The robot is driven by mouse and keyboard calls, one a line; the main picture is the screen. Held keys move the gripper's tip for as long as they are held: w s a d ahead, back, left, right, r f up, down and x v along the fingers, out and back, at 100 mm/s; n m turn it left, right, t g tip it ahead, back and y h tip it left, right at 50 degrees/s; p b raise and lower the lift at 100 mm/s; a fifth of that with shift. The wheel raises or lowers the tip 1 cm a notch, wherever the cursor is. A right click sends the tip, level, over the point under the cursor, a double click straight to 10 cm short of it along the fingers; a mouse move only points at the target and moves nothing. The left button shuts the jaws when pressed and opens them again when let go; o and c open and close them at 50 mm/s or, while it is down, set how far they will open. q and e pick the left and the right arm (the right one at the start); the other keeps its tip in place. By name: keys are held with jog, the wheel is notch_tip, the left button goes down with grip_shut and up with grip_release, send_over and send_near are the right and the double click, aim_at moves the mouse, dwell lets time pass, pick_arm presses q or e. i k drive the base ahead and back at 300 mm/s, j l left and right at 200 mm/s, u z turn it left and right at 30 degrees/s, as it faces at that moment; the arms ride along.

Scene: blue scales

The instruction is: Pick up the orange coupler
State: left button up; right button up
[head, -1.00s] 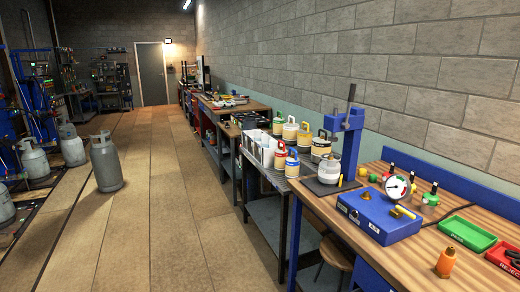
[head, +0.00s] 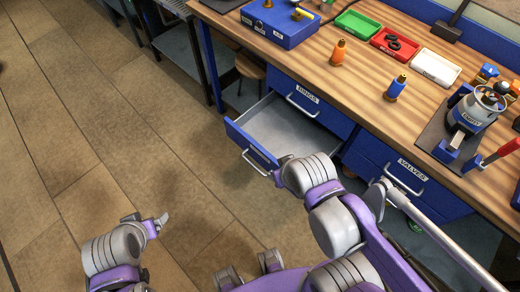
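The orange coupler (head: 338,53) stands upright on the wooden workbench, left of a blue coupler (head: 396,88) with an orange-gold top. My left gripper (head: 158,223) is at lower left, over the floor and well away from the bench; its fingertips are small and their opening is unclear. My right arm reaches up from the bottom middle, and its gripper (head: 284,160) is mostly hidden behind grey arm links, close to the open drawer's front. Neither gripper is near the orange coupler.
A blue drawer (head: 233,133) stands open and empty below the bench. Green (head: 358,25), red (head: 394,42) and white (head: 436,67) trays lie behind the couplers. A blue gauge box (head: 280,25) stands at left, a grey canister (head: 478,108) at right. Bench around the coupler is clear.

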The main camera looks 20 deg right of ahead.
aim_at(340, 49)
jog(key=z, duration=1.5)
